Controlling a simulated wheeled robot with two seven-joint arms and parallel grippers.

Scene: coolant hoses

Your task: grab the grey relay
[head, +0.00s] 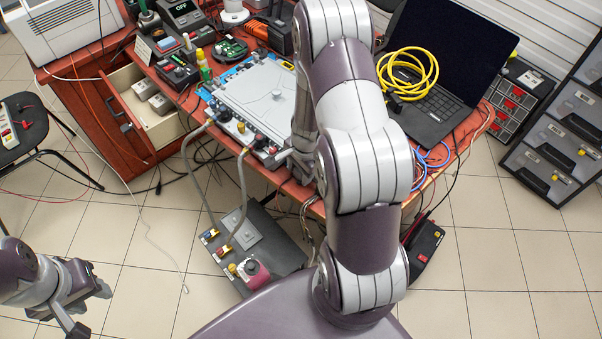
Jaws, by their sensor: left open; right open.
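Two small grey blocks lie in the open drawer at the left of the red workbench; they look like relays, a nearer one (160,103) and a farther one (145,88). I cannot tell for sure which is the grey relay. My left gripper (90,311) is open and empty at the lower left, over the floor and well below the drawer. My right gripper (288,157) is open at the bench's front edge, beside the grey panel unit, and is mostly hidden by my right arm.
The open drawer (172,128) juts out from the red bench (60,82). A grey-lidded unit (250,95) with hoses stands on the bench, near a laptop (455,55) and a yellow cable coil (408,72). A dark box (275,240) stands below. A black chair (25,125) is at left.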

